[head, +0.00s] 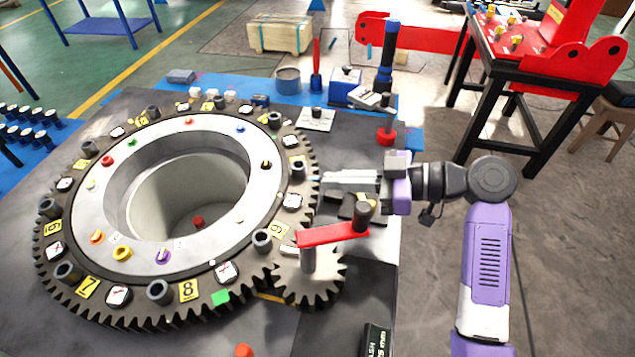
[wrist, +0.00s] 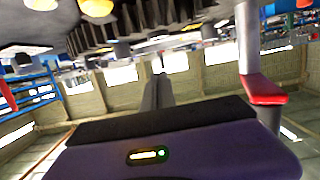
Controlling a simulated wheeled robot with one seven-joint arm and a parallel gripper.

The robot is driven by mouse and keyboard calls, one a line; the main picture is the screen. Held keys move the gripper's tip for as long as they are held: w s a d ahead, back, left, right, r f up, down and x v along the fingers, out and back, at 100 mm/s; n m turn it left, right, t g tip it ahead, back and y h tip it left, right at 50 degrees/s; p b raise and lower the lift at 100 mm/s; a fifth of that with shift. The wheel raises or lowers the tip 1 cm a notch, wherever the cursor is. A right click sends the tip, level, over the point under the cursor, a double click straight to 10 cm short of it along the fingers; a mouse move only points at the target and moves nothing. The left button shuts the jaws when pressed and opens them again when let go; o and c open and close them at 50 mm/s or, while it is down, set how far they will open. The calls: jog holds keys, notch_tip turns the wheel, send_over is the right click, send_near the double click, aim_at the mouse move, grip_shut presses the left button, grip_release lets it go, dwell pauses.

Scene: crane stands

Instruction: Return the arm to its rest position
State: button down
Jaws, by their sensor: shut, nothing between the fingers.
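My gripper (head: 328,180) is at the right edge of the big toothed ring (head: 118,296) in the head view, beside the ring's teeth and above the dark table. Its fingers are together and hold nothing. In the wrist view the closed fingers (wrist: 157,92) point away from the purple gripper body. My purple and grey arm reaches in from the right, bent at the elbow. I cannot tell how far the fingertips are from the ring.
A red crank handle (head: 332,234) on a small gear (head: 316,286) stands just in front of my gripper. A blue-black upright tool (head: 386,58) stands behind it. A red stand (head: 575,75) is at the back right.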

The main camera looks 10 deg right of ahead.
jog(key=shift+s+d+r, duration=0.1)
jog(key=shift+s+d, duration=0.05)
jog(key=shift+d, duration=0.2)
dwell(0.3)
